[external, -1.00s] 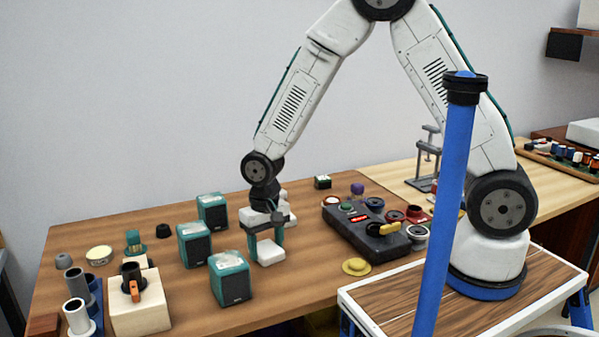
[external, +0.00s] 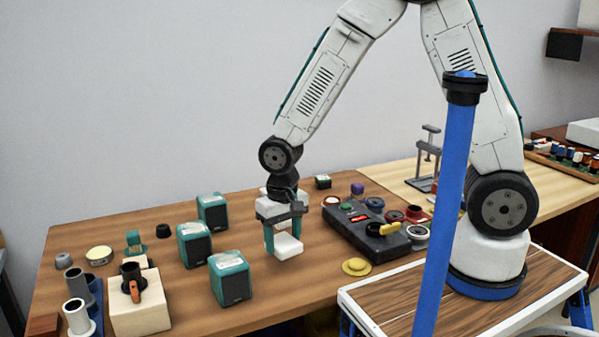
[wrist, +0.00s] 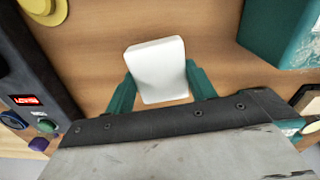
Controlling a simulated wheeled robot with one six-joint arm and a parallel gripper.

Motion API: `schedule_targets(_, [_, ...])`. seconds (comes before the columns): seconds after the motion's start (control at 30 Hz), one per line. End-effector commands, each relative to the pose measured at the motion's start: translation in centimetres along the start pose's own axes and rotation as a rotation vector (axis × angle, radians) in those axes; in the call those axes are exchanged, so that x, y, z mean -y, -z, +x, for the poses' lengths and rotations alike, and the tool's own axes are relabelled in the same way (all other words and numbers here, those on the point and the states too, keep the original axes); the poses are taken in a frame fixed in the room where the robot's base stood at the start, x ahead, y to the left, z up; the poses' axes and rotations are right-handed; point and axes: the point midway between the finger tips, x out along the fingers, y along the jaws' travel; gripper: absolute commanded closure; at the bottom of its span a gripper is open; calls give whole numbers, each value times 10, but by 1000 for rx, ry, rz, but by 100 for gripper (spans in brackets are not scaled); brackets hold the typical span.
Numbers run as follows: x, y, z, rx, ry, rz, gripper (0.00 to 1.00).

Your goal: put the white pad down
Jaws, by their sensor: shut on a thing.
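The white pad (external: 288,247) is between the teal fingers of my gripper (external: 282,240), over the wooden table between the teal speakers and the dark test box. In the wrist view the pad (wrist: 160,70) is a plain white block with rounded corners, with one finger of my gripper (wrist: 160,88) at each side. My gripper is shut on it. The pad seems to hang a little above the table (external: 180,300); its underside is hidden.
Several teal speakers (external: 231,279) stand to the left; one speaker (wrist: 282,28) shows top right in the wrist view. The dark test box (external: 372,242) with a lit red display is to the right. A yellow disc (external: 356,267) lies near the front. Bare wood surrounds the pad.

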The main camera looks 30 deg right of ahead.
Motion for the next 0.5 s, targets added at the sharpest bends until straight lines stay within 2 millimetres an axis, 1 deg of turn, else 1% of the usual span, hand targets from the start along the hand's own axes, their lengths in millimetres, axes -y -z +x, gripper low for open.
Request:
schedule_targets(0.03, [-4,-14,-2,0,0,-3,66])
schedule_targets(0.2, [-19,-57,-6,0,0,-3,66])
schedule_targets(0.33, [-26,-80,-8,-1,1,-3,66])
schedule_targets(0.5, [-32,-98,-10,-1,1,-2,66])
